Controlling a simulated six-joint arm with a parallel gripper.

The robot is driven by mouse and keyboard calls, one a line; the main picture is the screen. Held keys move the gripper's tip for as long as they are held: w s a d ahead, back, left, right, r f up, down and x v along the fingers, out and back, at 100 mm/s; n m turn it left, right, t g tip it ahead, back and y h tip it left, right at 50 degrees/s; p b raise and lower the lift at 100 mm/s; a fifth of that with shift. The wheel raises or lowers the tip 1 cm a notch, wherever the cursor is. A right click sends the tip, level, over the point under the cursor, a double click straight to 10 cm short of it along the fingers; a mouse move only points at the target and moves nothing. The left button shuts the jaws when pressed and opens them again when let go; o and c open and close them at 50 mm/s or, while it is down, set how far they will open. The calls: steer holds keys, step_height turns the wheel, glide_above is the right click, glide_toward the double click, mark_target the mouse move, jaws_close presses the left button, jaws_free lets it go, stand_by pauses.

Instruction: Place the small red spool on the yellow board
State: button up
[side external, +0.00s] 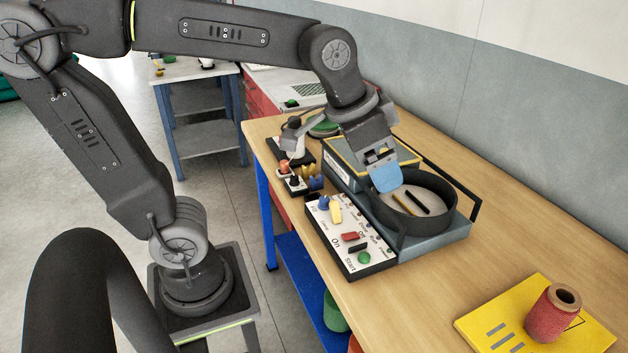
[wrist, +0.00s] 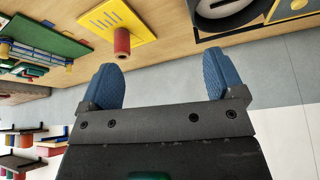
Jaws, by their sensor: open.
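The small red spool (side external: 553,318) stands upright on the yellow board (side external: 500,333) at the bottom right of the side view, its tan core showing at the top. In the wrist view the spool (wrist: 122,42) is also on the yellow board (wrist: 112,20), near its edge. My gripper (side external: 384,174) is well away from the spool, above the rim of a round black pan. In the wrist view its two blue-padded fingers (wrist: 162,80) are apart with nothing between them.
The black pan (side external: 425,240) has a handle and rests on a grey-blue base. A control panel (side external: 345,262) with coloured buttons sits in front of it. Small coloured parts (side external: 302,180) stand farther left. Bare wooden bench lies between the pan and the yellow board.

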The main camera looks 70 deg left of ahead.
steer(key=s+a+f+n+y, duration=0.1)
steer(key=s+a+f, duration=0.3)
steer(key=s, duration=0.5)
steer(key=shift+n+t, duration=0.3)
steer(key=shift+n, duration=0.6)
steer(key=shift+d+f, duration=0.1)
